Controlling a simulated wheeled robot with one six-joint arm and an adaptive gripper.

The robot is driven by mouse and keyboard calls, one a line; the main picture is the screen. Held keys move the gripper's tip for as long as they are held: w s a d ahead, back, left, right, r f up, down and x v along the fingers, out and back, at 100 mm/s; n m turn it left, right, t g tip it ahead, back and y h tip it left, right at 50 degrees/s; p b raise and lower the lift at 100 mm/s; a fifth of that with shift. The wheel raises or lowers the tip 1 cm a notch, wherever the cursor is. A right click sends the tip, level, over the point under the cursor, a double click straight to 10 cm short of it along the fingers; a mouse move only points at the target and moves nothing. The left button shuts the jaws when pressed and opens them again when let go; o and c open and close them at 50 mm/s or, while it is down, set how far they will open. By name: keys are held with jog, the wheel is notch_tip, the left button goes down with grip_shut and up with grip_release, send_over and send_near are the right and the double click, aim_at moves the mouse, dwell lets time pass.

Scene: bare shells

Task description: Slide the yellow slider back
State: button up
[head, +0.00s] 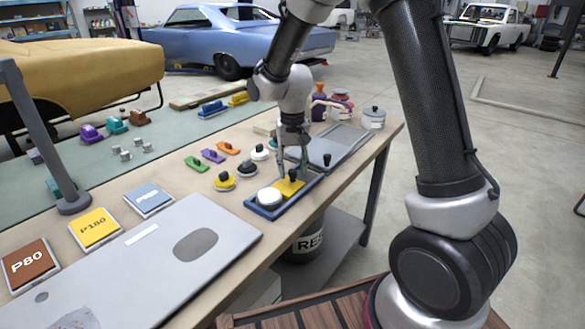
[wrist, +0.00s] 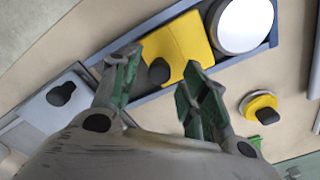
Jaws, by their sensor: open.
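The yellow slider (head: 286,188) is a flat yellow plate with a black knob (wrist: 159,71). It sits in a long blue tray (head: 315,183), right beside a round white disc (head: 268,196). In the wrist view the yellow slider (wrist: 183,45) fills the middle of the blue tray, with the white disc (wrist: 244,24) to its right. My gripper (head: 292,168) is over the yellow slider with its fingers pointing down. In the wrist view my gripper (wrist: 160,77) is open, with one green-padded finger on either side of the black knob. I cannot tell whether either finger touches it.
A grey plate with a black knob (head: 327,159) lies behind the tray. Small knobbed pieces, including a yellow round one (head: 224,182), stand to the left. A grey flat panel (head: 150,262) and sanding pads (head: 95,229) cover the near bench. Jars (head: 373,118) stand at the far end.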

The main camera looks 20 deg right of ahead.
jog(key=shift+f, duration=0.3)
grip_shut()
jog(key=shift+w+d+r, duration=0.1)
jog(key=shift+w+d, duration=0.65)
jog(key=shift+d, duration=0.3)
jog(key=shift+w+d+f, duration=0.1)
jog(key=shift+w+d, duration=0.7)
jog(key=shift+d, duration=0.2)
jog(key=shift+w+d+r, duration=0.1)
jog(key=shift+w+d, duration=0.65)
jog(key=shift+d, duration=0.3)
grip_release()
jog(key=shift+d, duration=0.15)
